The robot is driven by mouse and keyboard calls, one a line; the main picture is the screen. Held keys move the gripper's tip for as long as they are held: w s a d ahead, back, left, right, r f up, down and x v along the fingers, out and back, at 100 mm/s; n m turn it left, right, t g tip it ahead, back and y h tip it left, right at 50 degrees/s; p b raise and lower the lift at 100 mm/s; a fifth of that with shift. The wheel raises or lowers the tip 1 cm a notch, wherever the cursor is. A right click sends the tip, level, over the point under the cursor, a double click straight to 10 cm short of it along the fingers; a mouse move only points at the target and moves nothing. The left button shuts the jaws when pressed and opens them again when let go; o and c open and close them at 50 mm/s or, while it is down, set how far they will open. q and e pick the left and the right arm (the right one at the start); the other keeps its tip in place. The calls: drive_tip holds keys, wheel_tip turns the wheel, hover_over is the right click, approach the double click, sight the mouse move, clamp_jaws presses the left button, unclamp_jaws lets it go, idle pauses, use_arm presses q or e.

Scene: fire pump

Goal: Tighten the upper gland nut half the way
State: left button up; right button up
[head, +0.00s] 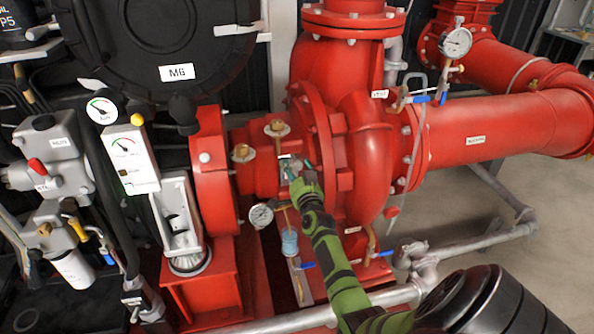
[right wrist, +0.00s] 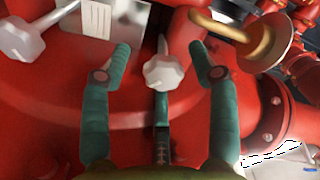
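My right gripper (head: 299,170), with teal fingers on a green arm, reaches the gland area of the red pump in the head view. In the right wrist view the gripper (right wrist: 160,50) is open, one finger on each side of a pale faceted gland nut (right wrist: 165,72). Gaps show between this nut and both fingers, so it is not clamped. It seems to be the upper gland nut, though the head view is too small to confirm that. A second pale nut (right wrist: 30,42) on a rod is at the upper left of the wrist view. My left gripper is not in view.
A brass fitting with a disc (right wrist: 258,45) is close to the right finger. In the head view, a small gauge (head: 261,215) and a blue-tinted cup (head: 289,241) hang below the gland. The red pump casing (head: 365,150) stands right of the gripper.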

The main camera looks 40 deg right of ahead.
drive_tip(key=shift+s, duration=0.15)
drive_tip(key=v, duration=1.1)
drive_tip(key=shift+s+a, duration=0.2)
drive_tip(key=shift+s, duration=0.15)
drive_tip(key=shift+r, duration=0.1)
